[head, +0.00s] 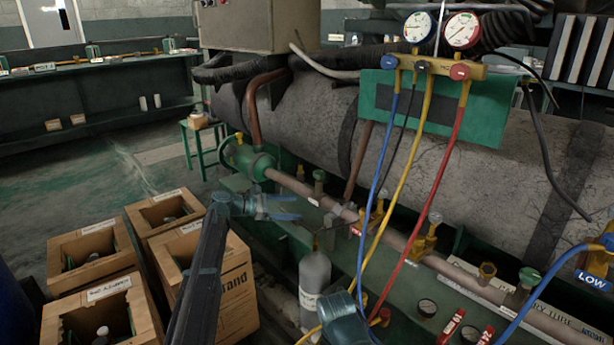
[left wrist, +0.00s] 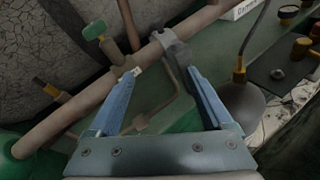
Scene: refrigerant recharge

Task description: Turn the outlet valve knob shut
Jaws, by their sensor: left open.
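A small green knob (head: 319,175) stands on a stem at the copper pipe (head: 290,183). It also shows in the left wrist view (left wrist: 95,30), beyond the left finger. No readable label marks it as the outlet valve knob. My left gripper (head: 298,208) is open and empty, near the pipe and just below and left of this knob in the head view. In the left wrist view its two blue fingers (left wrist: 163,70) are spread, with a grey fitting (left wrist: 172,45) on the pipe beyond them.
A gauge manifold (head: 440,67) hangs at the top, with blue, yellow and red hoses crossing before the pipe. A grey bottle (head: 315,275) stands below the pipe. Wooden boxes (head: 82,258) fill the lower left. More valve knobs (head: 487,270) stand along the pipe to the right.

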